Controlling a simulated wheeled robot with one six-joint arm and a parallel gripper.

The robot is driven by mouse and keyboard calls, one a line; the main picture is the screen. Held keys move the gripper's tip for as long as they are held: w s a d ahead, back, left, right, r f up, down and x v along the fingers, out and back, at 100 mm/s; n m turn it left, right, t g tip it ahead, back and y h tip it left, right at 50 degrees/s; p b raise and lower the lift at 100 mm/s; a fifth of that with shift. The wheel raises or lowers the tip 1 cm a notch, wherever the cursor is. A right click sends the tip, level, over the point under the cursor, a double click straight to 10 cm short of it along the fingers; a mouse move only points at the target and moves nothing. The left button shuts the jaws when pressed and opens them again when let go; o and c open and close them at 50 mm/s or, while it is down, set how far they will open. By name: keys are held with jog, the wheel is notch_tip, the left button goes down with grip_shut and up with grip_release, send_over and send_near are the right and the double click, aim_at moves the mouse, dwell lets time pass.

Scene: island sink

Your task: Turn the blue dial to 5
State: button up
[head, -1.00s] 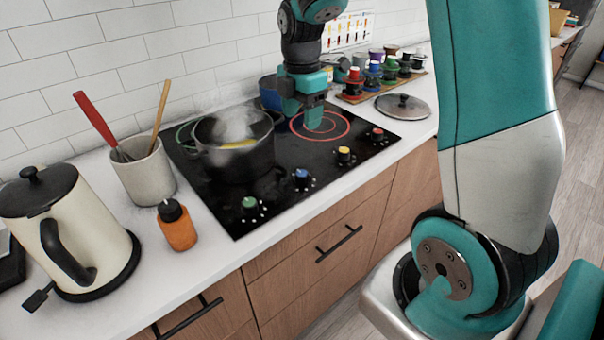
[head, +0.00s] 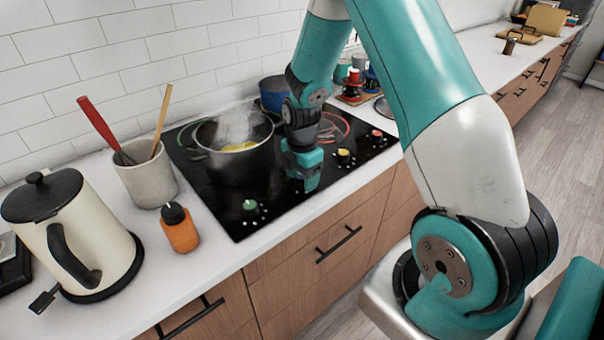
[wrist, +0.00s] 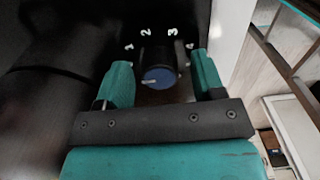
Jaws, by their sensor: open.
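The blue dial (wrist: 160,77) sits on the black cooktop, between the two fingers of my gripper (wrist: 160,70) in the wrist view. A pale mark lies on the left part of its face. White numerals 1, 2, 3 and 4 show around its far side; no 5 is visible. My gripper is open, with a gap on each side of the dial. In the head view, my gripper (head: 306,177) is low over the cooktop's front edge and hides the blue dial.
The green dial (head: 250,206) is left of my gripper; the yellow dial (head: 343,156) and red dial (head: 377,134) are right. A steaming black pot (head: 235,160) stands close behind-left. A blue pot (head: 272,95) is farther back.

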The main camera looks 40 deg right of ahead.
jog(key=c, duration=0.9)
